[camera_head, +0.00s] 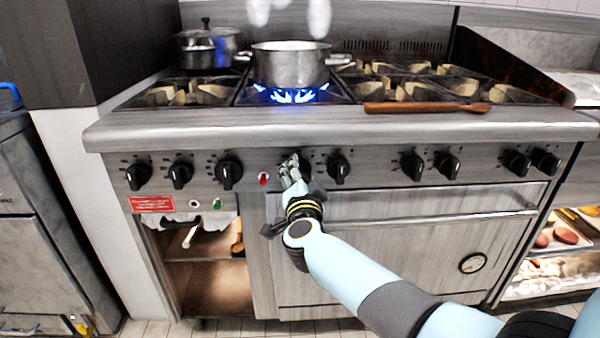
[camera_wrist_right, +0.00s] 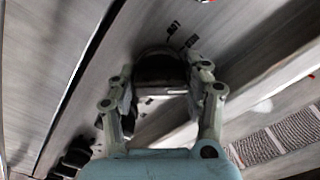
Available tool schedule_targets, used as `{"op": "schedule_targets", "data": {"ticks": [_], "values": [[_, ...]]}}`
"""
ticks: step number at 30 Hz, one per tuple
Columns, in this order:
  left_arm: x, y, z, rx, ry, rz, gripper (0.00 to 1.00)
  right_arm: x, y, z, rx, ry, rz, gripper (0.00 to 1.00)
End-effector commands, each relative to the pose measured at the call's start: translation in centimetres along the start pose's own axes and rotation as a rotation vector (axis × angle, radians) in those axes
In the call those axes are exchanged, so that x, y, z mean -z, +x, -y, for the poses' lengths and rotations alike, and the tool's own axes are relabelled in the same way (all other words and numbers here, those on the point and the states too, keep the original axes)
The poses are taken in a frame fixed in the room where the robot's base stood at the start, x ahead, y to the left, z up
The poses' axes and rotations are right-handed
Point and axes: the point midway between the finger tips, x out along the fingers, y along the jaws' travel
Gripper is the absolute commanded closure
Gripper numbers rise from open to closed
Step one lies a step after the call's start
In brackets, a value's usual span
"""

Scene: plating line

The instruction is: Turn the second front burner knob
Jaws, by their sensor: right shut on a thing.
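My right gripper (camera_head: 293,168) reaches up to the stove's front panel (camera_head: 380,190), right of the red indicator light. In the right wrist view the right gripper (camera_wrist_right: 162,80) has its two fingers on either side of a dark round knob (camera_wrist_right: 158,66), and it is shut on it. In the head view this knob (camera_head: 303,157) is mostly hidden by the gripper. Another black knob (camera_head: 339,167) is just to its right, and one (camera_head: 228,173) is to its left beyond the light. A blue flame (camera_head: 292,96) burns under a steel pot (camera_head: 290,67). My left gripper is not in view.
Several more knobs line the panel. A wooden utensil (camera_head: 425,107) lies along the stove's front edge. A lidded pot (camera_head: 207,47) stands at back left. The oven handle (camera_head: 440,215) juts out below the panel. An open compartment (camera_head: 205,262) is at lower left.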

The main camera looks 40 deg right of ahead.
Motion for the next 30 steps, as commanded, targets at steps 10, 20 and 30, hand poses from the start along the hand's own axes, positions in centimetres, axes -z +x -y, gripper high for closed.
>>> {"op": "schedule_targets", "data": {"ticks": [10,20,30], "values": [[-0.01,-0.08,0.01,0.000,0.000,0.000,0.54,-0.06,-0.02,-0.05,-0.001,0.327,0.001,0.83],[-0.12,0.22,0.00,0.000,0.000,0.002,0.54,-0.06,-0.02,-0.06,-0.001,0.589,0.001,0.83],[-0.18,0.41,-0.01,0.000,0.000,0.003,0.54,-0.05,-0.01,-0.06,-0.001,0.732,0.001,0.83]]}}
